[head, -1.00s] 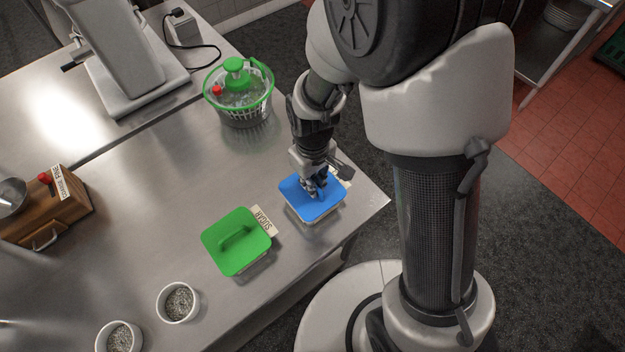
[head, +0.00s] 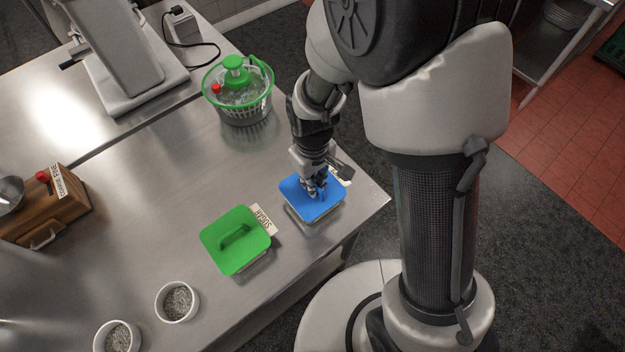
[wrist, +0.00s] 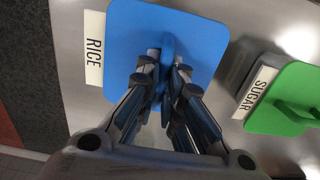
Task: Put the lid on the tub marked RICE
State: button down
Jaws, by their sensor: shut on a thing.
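The blue lid (head: 300,199) is at the tub marked RICE, near the table's right corner. My gripper (head: 317,190) points down and is shut on the lid's raised handle; the wrist view shows the fingers (wrist: 168,75) on both sides of it. The RICE label (wrist: 94,46) shows at the lid's left edge in the wrist view. The RICE tub (head: 318,219) shows only as a pale strip under the lid, so I cannot tell whether the lid is fully seated.
A second tub with a green lid (head: 222,228) and a SUGAR label (head: 263,218) stands close by on the left. A salad spinner (head: 240,95) stands behind. Two small bowls (head: 177,302) (head: 118,338) are at the front left. The table's right edge is close to the RICE tub.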

jog(key=c, duration=1.7)
grip_release()
jog(key=shift+o, duration=0.2)
notch_tip(320, 180, up, 12)
